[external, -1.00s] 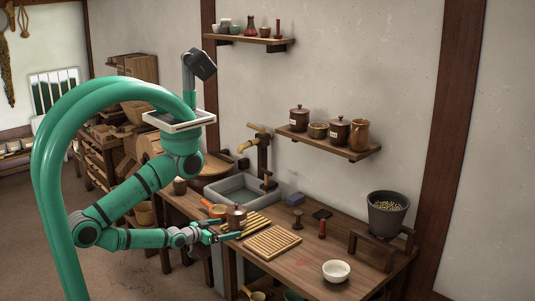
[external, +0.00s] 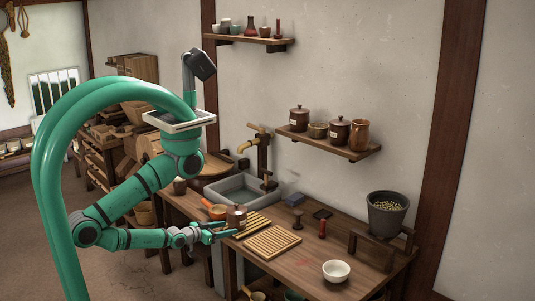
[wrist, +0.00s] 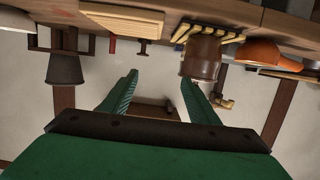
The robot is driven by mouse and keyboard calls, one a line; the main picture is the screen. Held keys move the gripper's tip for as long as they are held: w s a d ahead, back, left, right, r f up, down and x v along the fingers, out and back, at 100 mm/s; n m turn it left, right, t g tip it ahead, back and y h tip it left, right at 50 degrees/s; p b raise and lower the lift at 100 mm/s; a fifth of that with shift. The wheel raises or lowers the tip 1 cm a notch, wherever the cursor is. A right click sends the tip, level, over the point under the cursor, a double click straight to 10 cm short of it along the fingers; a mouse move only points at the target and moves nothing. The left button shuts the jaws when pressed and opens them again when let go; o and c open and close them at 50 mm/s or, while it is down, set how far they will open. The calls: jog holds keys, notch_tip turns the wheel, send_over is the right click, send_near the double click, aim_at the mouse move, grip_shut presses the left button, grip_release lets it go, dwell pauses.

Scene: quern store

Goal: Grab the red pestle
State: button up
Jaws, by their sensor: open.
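The red pestle (external: 322,228) stands upright on the wooden worktop, right of the slatted wooden rack and behind the white bowl. In the wrist view, which looks upside down, a small red piece (wrist: 112,45) that seems to be the pestle shows beyond the left finger. My gripper (external: 234,231) is at the worktop's left front, beside the lidded brown pot (external: 237,217), well left of the pestle. Its two fingers are apart in the wrist view (wrist: 158,80), with nothing held between them.
The slatted rack (external: 272,242) and a yellowish slatted piece (external: 254,224) lie between my gripper and the pestle. A white bowl (external: 336,271) stands at the front right. A dark grain pot (external: 388,214) stands on a stand at the right. A sink (external: 240,190) is behind.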

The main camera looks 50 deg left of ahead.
jog(key=shift+c, duration=0.9)
